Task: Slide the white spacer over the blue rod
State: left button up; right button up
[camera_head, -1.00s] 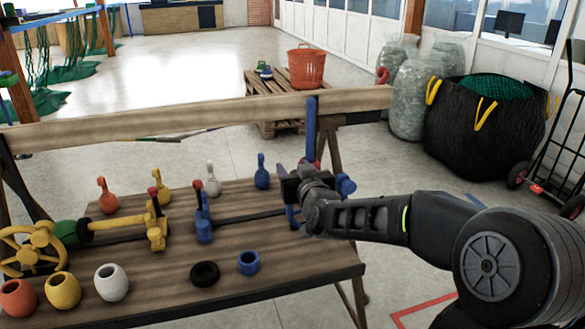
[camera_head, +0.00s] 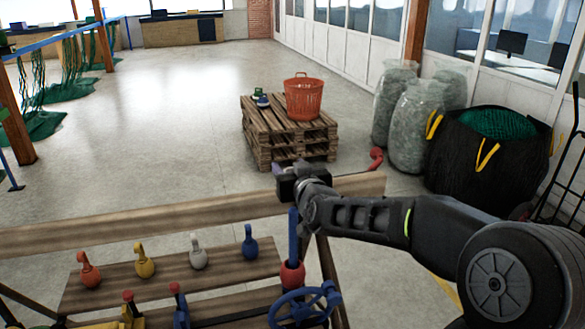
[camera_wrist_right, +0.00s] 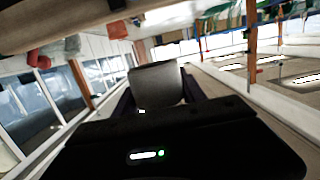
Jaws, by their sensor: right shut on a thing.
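A blue rod (camera_head: 293,237) stands upright at the right end of the wooden rack, with a red collar (camera_head: 292,274) around its lower part. My right gripper (camera_head: 286,178) is in the air above the rod's top in the head view; its depth relative to the rod is unclear. In the wrist view my right gripper (camera_wrist_right: 158,95) is shut on a grey, shaded, rounded piece (camera_wrist_right: 157,84). I cannot tell whether this is the white spacer; no other spacer is clear now. My left gripper is out of view.
The rack's top beam (camera_head: 140,225) runs behind the rod. A blue handwheel (camera_head: 303,306) sits below it. Orange, yellow, white (camera_head: 199,255) and blue weights stand on the left shelf. A pallet with an orange basket (camera_head: 303,98) stands on the floor behind.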

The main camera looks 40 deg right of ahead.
jog(key=shift+s+a+r, duration=0.2)
jog(key=shift+a, duration=0.05)
jog(key=shift+w+d+f, duration=0.15)
jog(key=shift+d+f, duration=0.05)
jog(key=shift+f, duration=0.1)
jog(key=shift+a+f+b, duration=0.1)
jog(key=shift+f+b, duration=0.35)
jog(key=shift+b, duration=0.05)
notch_tip(320, 180, down, 8)
jog(key=b, duration=0.6)
jog(key=shift+r+b, duration=0.25)
jog(key=shift+b, duration=0.05)
jog(key=o, duration=1.4)
jog(key=shift+s, duration=0.2)
